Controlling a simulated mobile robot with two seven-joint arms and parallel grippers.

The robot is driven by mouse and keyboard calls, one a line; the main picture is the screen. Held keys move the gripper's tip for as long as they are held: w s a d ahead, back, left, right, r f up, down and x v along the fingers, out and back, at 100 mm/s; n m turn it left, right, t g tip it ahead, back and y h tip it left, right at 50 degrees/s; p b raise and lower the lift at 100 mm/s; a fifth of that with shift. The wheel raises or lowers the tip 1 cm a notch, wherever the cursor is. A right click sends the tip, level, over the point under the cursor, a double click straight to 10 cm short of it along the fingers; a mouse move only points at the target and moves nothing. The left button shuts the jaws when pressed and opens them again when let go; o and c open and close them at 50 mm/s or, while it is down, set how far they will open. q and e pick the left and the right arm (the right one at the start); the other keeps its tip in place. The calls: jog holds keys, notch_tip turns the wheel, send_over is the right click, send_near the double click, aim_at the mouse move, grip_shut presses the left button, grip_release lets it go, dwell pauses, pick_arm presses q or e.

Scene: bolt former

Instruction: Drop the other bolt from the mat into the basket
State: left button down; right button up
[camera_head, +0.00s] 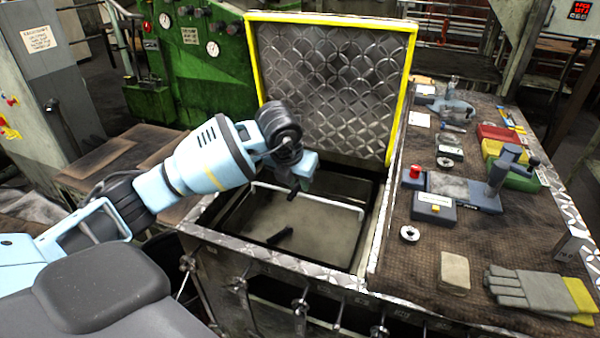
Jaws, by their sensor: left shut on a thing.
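My left gripper (298,187) hangs over the open bin, above the basket (325,198), whose light rim shows inside. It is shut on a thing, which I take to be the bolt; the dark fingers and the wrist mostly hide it. A dark bolt-like shape (280,236) shows on the basket's floor, apart from the gripper; I cannot tell if it is a bolt or a shadow. The brown textured mat (395,275) covers the bench at the right. My right gripper is not in view.
The raised diamond-plate lid (330,85) with yellow edges stands behind the bin. The mat carries a vise (452,104), red and yellow bins (500,135), a press-like fixture (497,180), a button box (434,207), a beige block (455,272) and gloves (535,290).

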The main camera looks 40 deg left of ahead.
aim_at(291, 193)
pick_arm(q)
jog(key=shift+f, duration=0.45)
jog(key=c, duration=1.1)
grip_release()
jog(key=shift+r, duration=0.1)
jog(key=shift+v, duration=3.9)
